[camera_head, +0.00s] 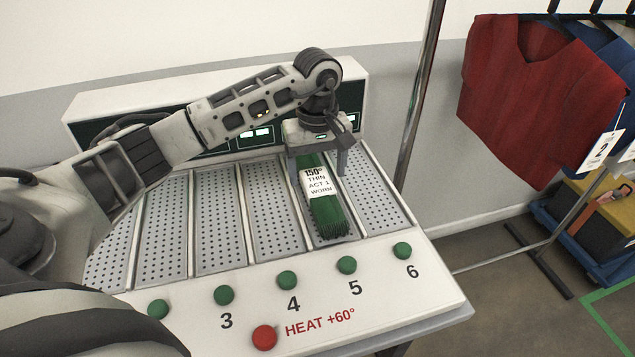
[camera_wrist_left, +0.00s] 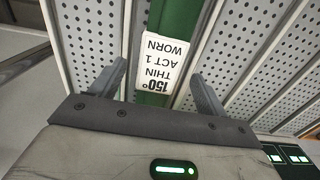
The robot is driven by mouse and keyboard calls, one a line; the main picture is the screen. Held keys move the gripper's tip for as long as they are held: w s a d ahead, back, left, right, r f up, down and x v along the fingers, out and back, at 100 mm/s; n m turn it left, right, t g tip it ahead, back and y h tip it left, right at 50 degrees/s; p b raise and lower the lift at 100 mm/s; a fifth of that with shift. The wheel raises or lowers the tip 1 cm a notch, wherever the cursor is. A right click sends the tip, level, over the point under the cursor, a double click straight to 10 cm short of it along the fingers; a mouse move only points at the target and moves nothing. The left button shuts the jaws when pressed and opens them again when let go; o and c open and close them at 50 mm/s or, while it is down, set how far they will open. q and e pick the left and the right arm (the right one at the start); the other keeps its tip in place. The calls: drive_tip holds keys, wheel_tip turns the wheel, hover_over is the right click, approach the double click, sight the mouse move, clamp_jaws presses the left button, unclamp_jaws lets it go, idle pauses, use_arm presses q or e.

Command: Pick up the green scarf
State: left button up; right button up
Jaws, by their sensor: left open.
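The green scarf (camera_head: 326,212) lies lengthwise on a perforated panel of the machine, above the number 5, with its fringed end toward the front. A white label on it reads 150°, THIN, ACT 1, WORN. My left gripper (camera_head: 319,168) points down over the scarf's far part, with its fingers apart, one on each side. In the left wrist view the scarf (camera_wrist_left: 157,98) runs between the open fingers of the left gripper (camera_wrist_left: 162,80). I cannot tell whether the fingers touch it. My right gripper is not in view.
The machine (camera_head: 180,310) has several perforated panels side by side, green buttons (camera_head: 347,265) and a red button (camera_head: 264,337) marked HEAT +60°. A metal pole (camera_head: 418,100) stands behind it. A red garment (camera_head: 535,95) hangs on a rack at right.

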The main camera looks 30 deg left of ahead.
use_arm(q)
drive_tip(key=shift+f, duration=1.1)
drive_tip(key=c, duration=1.1)
